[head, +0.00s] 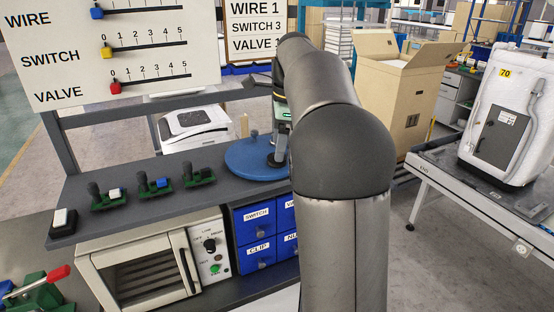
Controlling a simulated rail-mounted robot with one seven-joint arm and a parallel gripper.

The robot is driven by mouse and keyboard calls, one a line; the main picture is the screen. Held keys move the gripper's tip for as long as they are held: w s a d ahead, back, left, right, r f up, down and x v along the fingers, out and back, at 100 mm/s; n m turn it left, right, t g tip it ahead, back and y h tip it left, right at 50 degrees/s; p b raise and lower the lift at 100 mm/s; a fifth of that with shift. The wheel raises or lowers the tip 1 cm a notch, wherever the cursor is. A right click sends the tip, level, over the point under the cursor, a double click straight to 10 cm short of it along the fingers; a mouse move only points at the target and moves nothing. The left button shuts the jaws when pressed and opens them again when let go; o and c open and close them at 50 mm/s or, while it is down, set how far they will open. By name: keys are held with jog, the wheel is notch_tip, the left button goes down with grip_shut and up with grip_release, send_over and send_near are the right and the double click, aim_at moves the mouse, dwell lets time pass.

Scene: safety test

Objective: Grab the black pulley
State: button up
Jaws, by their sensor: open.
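A blue round turntable (243,158) sits on the grey bench shelf. A small dark round piece (274,162), which looks like the black pulley, lies on its right part, partly covered by my arm. A grey peg-like piece (254,136) stands near the turntable's back edge. My gripper (281,150) is open and points down over the turntable's right side, right at or just above the dark piece. My arm hides most of the gripper, so I cannot tell whether the fingers are around the piece or touching it.
Several green-based switch parts (153,187) stand left on the shelf. Below are a white oven (140,268) and blue labelled drawers (257,236). A slider panel (130,50) rises behind. A cardboard box (400,95) and a table with a white case (500,115) stand right.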

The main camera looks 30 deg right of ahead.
jog(key=shift+a+f, duration=0.15)
jog(key=shift+f, duration=1.05)
jog(key=c, duration=1.1)
jog(key=shift+o, duration=0.2)
jog(key=shift+r, duration=0.1)
